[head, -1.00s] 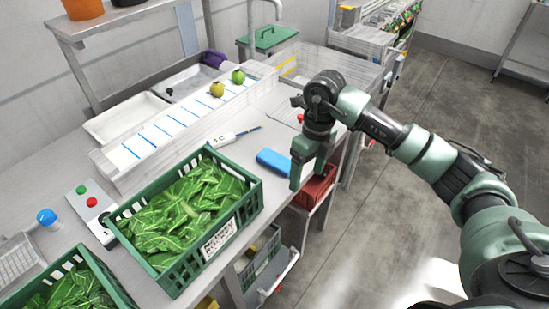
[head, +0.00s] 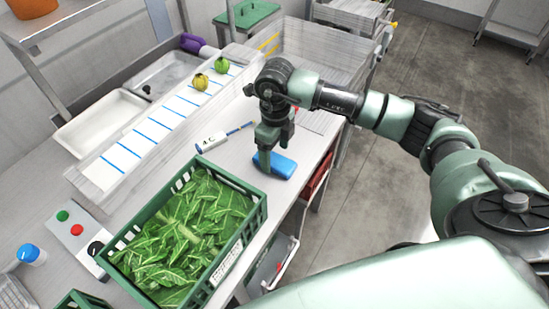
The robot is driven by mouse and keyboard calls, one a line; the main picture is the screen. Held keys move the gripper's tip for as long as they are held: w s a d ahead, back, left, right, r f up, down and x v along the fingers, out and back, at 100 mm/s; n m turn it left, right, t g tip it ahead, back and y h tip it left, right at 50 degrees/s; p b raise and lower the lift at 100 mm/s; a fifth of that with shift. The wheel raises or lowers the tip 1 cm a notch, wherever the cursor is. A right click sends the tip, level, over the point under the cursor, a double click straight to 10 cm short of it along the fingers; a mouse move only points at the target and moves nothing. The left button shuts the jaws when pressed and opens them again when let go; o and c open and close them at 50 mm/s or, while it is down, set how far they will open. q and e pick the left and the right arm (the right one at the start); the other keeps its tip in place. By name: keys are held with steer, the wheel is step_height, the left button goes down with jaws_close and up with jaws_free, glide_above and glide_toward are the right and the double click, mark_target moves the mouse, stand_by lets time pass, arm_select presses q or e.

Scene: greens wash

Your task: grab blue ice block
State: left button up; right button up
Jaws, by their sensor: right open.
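The blue ice block (head: 283,166) lies flat on the steel table near its right edge, just beyond the green crate of leaves. My right gripper (head: 266,160) points down at the left end of the block. Its fingers are open, and one finger hides part of the block's left end. I cannot tell whether the fingers touch it. My left gripper is not in view.
A green crate (head: 262,214) full of leafy greens stands in front of the block. A white pen-like thermometer (head: 214,143) lies to its left. A white lane tray with blue lines (head: 142,137) holds two round fruits. A button panel (head: 82,236) is at left.

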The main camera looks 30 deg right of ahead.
step_height(320, 180, down, 2)
steer(key=shift+w+f, duration=0.1)
steer(key=shift+f, duration=0.25)
steer(key=c, duration=1.6)
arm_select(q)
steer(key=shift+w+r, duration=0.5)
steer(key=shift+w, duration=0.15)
arm_select(e)
steer(key=shift+r, duration=0.15)
